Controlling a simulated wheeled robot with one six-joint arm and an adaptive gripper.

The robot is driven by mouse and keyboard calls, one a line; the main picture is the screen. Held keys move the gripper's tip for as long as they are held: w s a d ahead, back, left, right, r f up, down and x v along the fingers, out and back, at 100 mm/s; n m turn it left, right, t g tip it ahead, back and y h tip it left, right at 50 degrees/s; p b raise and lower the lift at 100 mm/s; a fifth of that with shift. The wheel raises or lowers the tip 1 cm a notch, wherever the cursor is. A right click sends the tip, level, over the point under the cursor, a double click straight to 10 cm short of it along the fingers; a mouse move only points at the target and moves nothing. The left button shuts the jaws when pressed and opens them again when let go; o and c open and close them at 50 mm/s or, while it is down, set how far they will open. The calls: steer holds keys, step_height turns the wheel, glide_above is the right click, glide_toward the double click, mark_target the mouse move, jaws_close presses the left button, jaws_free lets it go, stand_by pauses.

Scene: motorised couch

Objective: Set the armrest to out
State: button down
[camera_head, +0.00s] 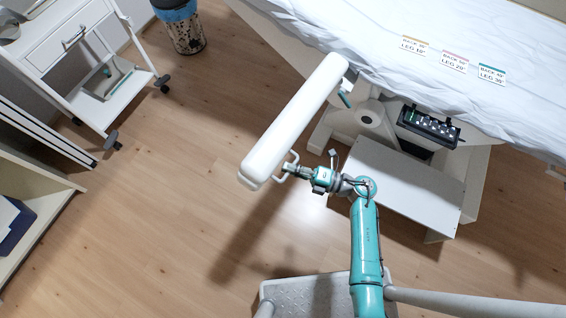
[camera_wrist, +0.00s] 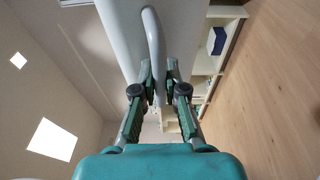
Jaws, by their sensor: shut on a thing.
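The armrest (camera_head: 295,122) is a long white padded bar. In the head view it stands out at an angle from the couch (camera_head: 400,25), its near end over open floor and its far end near the couch edge. A white looped handle (camera_head: 284,170) sits at its near end. My gripper (camera_head: 288,169) is shut on this handle. In the wrist view the handle (camera_wrist: 154,45) runs down between the fingers of my gripper (camera_wrist: 159,88), with the white armrest (camera_wrist: 120,35) beside it.
A black control box (camera_head: 428,127) with buttons hangs on the couch's side. A white step (camera_head: 405,185) stands below it. A white trolley (camera_head: 75,60), a bin (camera_head: 182,27) and a shelf (camera_head: 35,200) stand at the left. The floor between them and the armrest is clear.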

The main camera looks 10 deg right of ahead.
steer(key=shift+s+d+f+n+g, duration=0.15)
steer(key=shift+s+d+f+g, duration=0.1)
steer(key=shift+d, duration=0.35)
steer(key=shift+s+d+f+n+g, duration=0.15)
steer(key=shift+s+d, duration=0.1)
steer(key=shift+d, duration=0.3)
steer(key=c, duration=1.2)
jaws_free()
steer(key=v, duration=1.2)
steer(key=shift+f, duration=0.1)
